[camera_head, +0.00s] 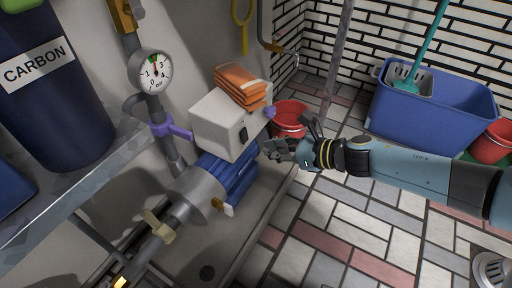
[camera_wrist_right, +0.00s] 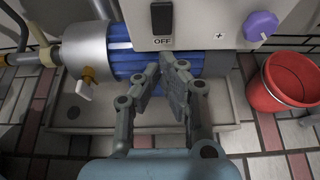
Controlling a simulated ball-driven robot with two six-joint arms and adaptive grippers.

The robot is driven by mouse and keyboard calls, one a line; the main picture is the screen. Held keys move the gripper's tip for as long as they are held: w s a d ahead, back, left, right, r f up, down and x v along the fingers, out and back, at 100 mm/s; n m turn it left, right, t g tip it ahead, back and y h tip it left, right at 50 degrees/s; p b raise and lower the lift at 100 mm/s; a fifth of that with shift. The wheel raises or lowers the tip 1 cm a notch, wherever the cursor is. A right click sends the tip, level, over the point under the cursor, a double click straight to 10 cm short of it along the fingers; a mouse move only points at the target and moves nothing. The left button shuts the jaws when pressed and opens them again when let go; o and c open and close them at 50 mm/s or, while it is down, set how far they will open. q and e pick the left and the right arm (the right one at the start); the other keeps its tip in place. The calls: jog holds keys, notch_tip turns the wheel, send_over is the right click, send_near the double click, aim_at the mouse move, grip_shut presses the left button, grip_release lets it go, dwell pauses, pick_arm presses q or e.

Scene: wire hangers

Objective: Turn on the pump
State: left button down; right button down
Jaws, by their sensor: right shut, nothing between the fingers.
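The pump (camera_head: 225,180) has a blue ribbed motor body with a silver front, and a light grey control box (camera_head: 222,120) sits on top. A black rocker switch (camera_head: 243,133) is on the box's face; in the right wrist view the switch (camera_wrist_right: 162,16) has the word OFF below it. A purple knob (camera_wrist_right: 260,25) is to the right of the switch. My right gripper (camera_head: 268,148) is shut and empty, just in front of the box and pump. In the right wrist view its fingertips (camera_wrist_right: 172,62) are below the switch, apart from it. My left gripper is not in view.
Orange folded cloths (camera_head: 240,86) lie on the box. A pressure gauge (camera_head: 155,72) and pipes stand to the left. A red bucket (camera_head: 289,118) is behind my gripper, and a blue mop bucket (camera_head: 440,115) stands at the back right. The tiled floor in front is mostly clear.

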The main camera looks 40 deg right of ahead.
aim_at(245, 140)
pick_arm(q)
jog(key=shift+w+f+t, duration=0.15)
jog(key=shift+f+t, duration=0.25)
pick_arm(e)
jog(key=shift+w+a+f, duration=0.15)
jog(key=shift+w+a, duration=0.15)
jog(key=shift+w, duration=0.45)
jog(key=shift+w+a+f, duration=0.15)
jog(key=shift+w+a, duration=0.2)
jog(key=shift+w, duration=0.35)
jog(key=shift+w+a+f, duration=0.15)
jog(key=shift+w+a, duration=0.15)
jog(key=shift+w, duration=0.45)
jog(key=shift+w+a+f+b, duration=0.1)
jog(key=shift+w+f+b, duration=0.15)
jog(key=shift+b, duration=0.05)
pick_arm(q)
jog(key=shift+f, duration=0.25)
pick_arm(e)
jog(key=shift+r, duration=0.1)
